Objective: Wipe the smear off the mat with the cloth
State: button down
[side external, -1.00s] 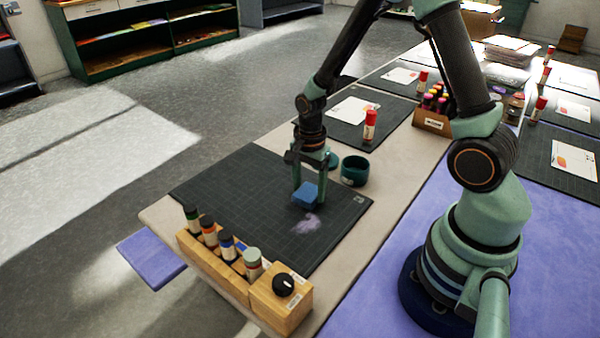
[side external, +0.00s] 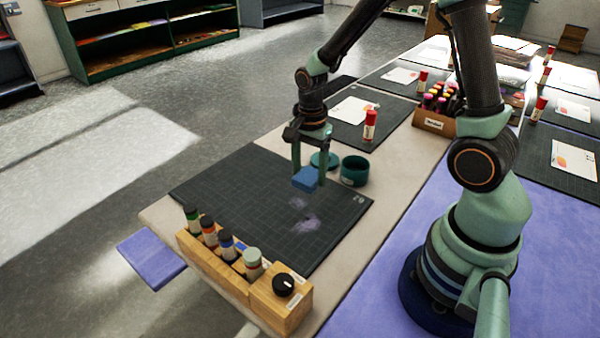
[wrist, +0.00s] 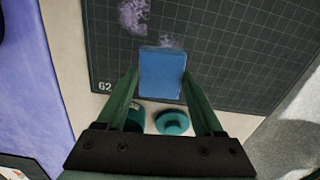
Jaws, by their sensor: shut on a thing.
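My gripper (side external: 309,172) is shut on the blue folded cloth (side external: 306,180) over the dark gridded mat (side external: 240,200). In the wrist view the cloth (wrist: 161,72) sits between my two green fingers. A pale purple smear (side external: 306,224) lies on the mat just in front of the cloth, with a fainter patch (side external: 297,203) closer to it. In the wrist view the main smear (wrist: 134,16) is at the top left, and a fainter trace (wrist: 170,41) shows at the cloth's far edge. I cannot tell whether the cloth touches the mat.
A teal open pot (side external: 354,171) and its lid (side external: 325,160) stand behind the mat's far edge. A wooden rack (side external: 215,262) of paint bottles lines the near left edge. A glue stick (side external: 370,126) stands behind. The mat's left part is clear.

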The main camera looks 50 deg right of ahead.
aim_at(291, 233)
jog(key=s+a+n, duration=0.1)
jog(key=a+n, duration=0.1)
jog(key=a, duration=0.1)
jog(key=s+a+n, duration=0.1)
jog(key=a, duration=0.3)
jog(key=s+a+n, duration=0.1)
jog(key=a+n, duration=0.1)
jog(key=a, duration=0.1)
jog(key=shift+s+a+f+n, duration=0.15)
jog(key=shift+s+a+n, duration=0.05)
jog(key=shift+a+n, duration=0.1)
jog(key=shift+a+f, duration=0.15)
jog(key=shift+f, duration=1.9)
jog(key=shift+f, duration=0.4)
